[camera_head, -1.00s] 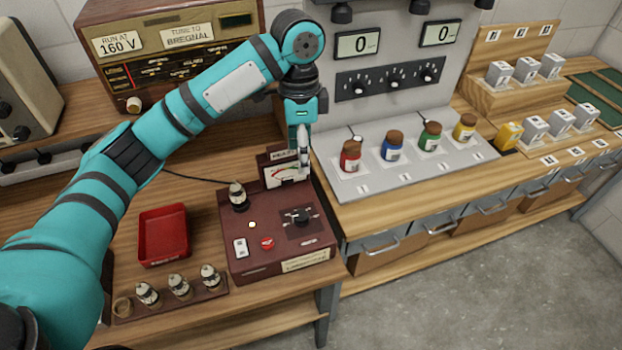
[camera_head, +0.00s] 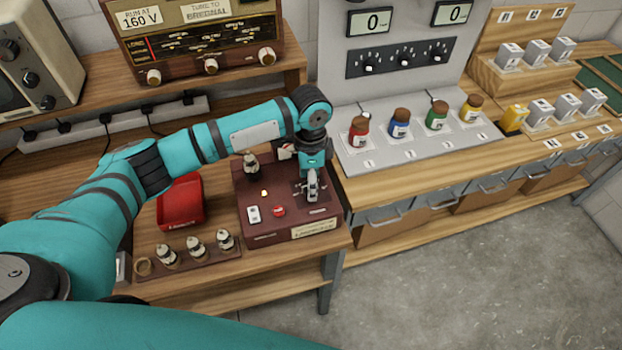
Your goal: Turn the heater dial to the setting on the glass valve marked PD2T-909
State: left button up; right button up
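The maroon tester box (camera_head: 262,234) stands on the wooden bench. Its black heater dial is mostly hidden behind my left gripper (camera_head: 311,196), which points down over the dial's place at the box's right. I cannot tell whether the fingers touch the dial or how far apart they are. A glass valve (camera_head: 250,164) stands upright at the box's back left. Three more valves stand in a rack (camera_head: 205,258) in front: a left one (camera_head: 166,255), a middle one (camera_head: 195,247) and a right one (camera_head: 226,241). Their markings are too small to read. My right gripper is not in view.
A red tray (camera_head: 181,203) lies left of the box. The box has a white switch (camera_head: 253,214), a red button (camera_head: 279,211) and a small glowing lamp (camera_head: 264,193). An old radio (camera_head: 200,45) stands behind. Coloured jars sit on a grey panel (camera_head: 420,146) to the right.

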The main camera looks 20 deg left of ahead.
pick_arm(q)
jog(key=shift+w+f, duration=0.2)
jog(key=shift+f, duration=0.35)
jog(key=shift+s, duration=0.1)
jog(key=shift+c, duration=0.2)
jog(key=shift+c, duration=1.2)
jog(key=c, duration=0.9)
jog(key=shift+o, duration=0.2)
jog(key=shift+r, duration=0.1)
